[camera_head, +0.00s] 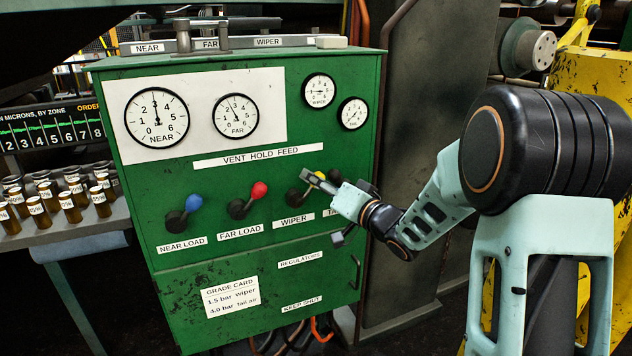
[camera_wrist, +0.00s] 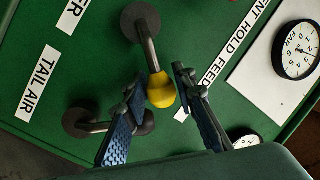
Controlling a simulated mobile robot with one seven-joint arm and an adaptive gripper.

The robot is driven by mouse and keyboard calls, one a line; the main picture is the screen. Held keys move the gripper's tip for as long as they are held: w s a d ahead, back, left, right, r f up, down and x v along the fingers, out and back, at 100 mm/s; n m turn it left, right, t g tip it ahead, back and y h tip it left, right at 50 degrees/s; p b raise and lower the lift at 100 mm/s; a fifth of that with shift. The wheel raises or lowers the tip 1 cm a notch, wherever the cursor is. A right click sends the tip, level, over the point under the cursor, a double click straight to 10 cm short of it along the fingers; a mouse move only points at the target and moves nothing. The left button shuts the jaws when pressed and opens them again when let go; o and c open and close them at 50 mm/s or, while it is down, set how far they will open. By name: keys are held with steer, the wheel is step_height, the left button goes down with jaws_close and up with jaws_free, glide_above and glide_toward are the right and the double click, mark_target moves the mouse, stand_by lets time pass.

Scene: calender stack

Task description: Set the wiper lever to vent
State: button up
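The wiper lever has a dark round base (camera_head: 293,197) above the WIPER label and a yellow knob (camera_wrist: 161,91). In the head view it leans up and to the right, toward the FEED end of the VENT HOLD FEED strip (camera_head: 259,155). My gripper (camera_head: 316,180) is at the knob and partly covers it there. In the wrist view my gripper (camera_wrist: 160,82) is open, with one finger on each side of the yellow knob. Narrow gaps show between knob and fingers, so no grip is seen.
The tail air lever (camera_wrist: 80,122) is close beside my finger, its end partly hidden. The red far load lever (camera_head: 259,190) and blue near load lever (camera_head: 194,203) stand to the left. Gauges sit above. A grade card (camera_head: 231,297) is on the lower green panel.

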jaws_close()
steer(key=shift+r, duration=0.1)
steer(key=a+n, duration=0.1)
steer(key=r+n, duration=0.1)
steer(key=n, duration=0.1)
steer(key=shift+s+a+g, duration=0.3)
steer(key=shift+s+a, duration=0.05)
steer(key=shift+s, duration=0.05)
steer(key=n, duration=0.1)
steer(key=a+n+h, duration=0.1)
steer(key=shift+s+a+r+n, duration=0.15)
steer(key=shift+s+a+n, duration=0.15)
steer(key=shift+n, duration=0.1)
steer(key=shift+s+a+n+h+b, duration=0.2)
steer(key=shift+a+n+h+b, duration=0.25)
steer(key=shift+n, duration=0.35)
steer(key=n+b, duration=0.1)
steer(key=a+n+b, duration=0.1)
steer(key=a+h+b, duration=0.1)
steer(key=shift+s+f+n+b, duration=0.35)
steer(key=shift+s+f+n, duration=0.05)
steer(key=a+n+b, duration=0.1)
steer(key=b, duration=0.1)
steer(key=s+a+f+n+h+b, duration=0.1)
steer(key=n+b, duration=0.1)
steer(key=b, duration=0.1)
steer(key=shift+h, duration=0.25)
steer(key=shift+n, duration=0.3)
